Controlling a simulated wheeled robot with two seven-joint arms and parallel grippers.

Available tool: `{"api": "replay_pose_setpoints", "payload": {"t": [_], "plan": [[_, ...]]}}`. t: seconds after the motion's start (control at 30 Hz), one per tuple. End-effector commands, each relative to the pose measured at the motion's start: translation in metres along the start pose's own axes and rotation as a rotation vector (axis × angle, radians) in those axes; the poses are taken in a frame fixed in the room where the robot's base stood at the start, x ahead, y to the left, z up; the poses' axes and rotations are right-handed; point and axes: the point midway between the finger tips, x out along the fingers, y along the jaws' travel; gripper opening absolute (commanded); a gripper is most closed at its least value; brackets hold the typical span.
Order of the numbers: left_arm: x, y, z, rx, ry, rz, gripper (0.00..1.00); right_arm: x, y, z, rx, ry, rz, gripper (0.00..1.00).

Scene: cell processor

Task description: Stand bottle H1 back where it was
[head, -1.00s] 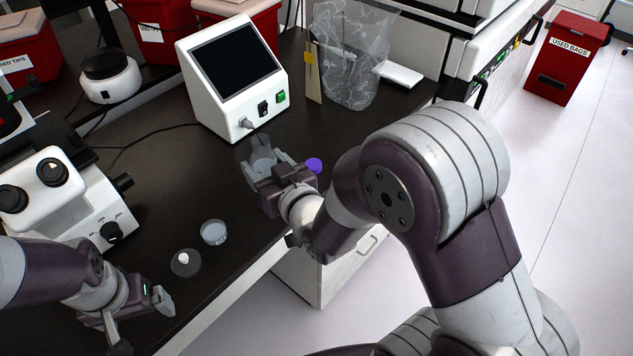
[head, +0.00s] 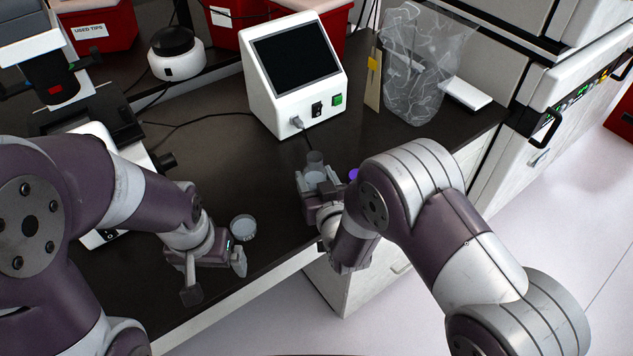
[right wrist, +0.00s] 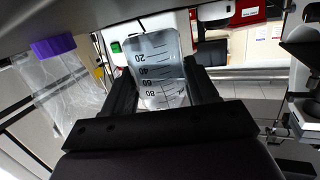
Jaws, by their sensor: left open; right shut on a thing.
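My right gripper (head: 314,174) is shut on a clear graduated vessel (head: 315,163), apparently the bottle, low over the bench by its front edge. In the right wrist view the vessel (right wrist: 158,68) sits between the fingers, its scale marks facing the camera; no H1 label is legible. A purple cap-like thing (head: 353,174) is just right of the gripper, partly hidden by my arm, and shows at upper left in the right wrist view (right wrist: 53,47). I cannot tell whether it sits on a bottle. My left gripper (head: 215,275) is open and empty near the front edge.
A small clear round container (head: 243,228) stands just beyond my left gripper. A white screen device (head: 290,100) stands behind the right gripper, a clear bag (head: 420,70) right of it. A microscope is at left. Bare bench lies between container and device.

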Motion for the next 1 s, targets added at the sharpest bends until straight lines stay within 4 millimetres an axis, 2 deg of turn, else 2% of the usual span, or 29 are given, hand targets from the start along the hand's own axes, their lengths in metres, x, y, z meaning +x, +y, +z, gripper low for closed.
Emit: {"api": "replay_pose_setpoints", "payload": {"t": [0.1,0.47,0.5,0.57,0.8,0.9,1.0], "plan": [[-0.001,0.0,0.0,0.0,0.0,0.0,0.96,0.003,0.001,0.014,0.001,0.001,0.0,0.0],[0.004,0.0,0.001,0.0,0.0,0.0,0.96,0.003,0.001,0.02,0.001,0.003,0.0,0.0],[0.003,0.0,0.0,0.0,0.0,0.0,0.96,0.003,0.001,0.019,0.001,0.003,0.0,0.64],[0.003,0.0,0.0,0.0,0.0,0.0,0.96,0.003,0.001,0.018,0.001,0.002,0.0,0.83],[0.002,0.0,0.0,0.0,0.0,0.0,0.96,0.003,0.001,0.018,0.001,0.002,0.0,0.83],[-0.003,0.0,0.0,0.0,0.0,0.0,0.96,0.002,0.001,0.012,0.001,0.003,0.0,0.83],[0.001,0.0,0.0,0.0,0.0,0.0,0.96,-0.01,0.001,0.015,0.001,0.002,0.0,0.83]]}}
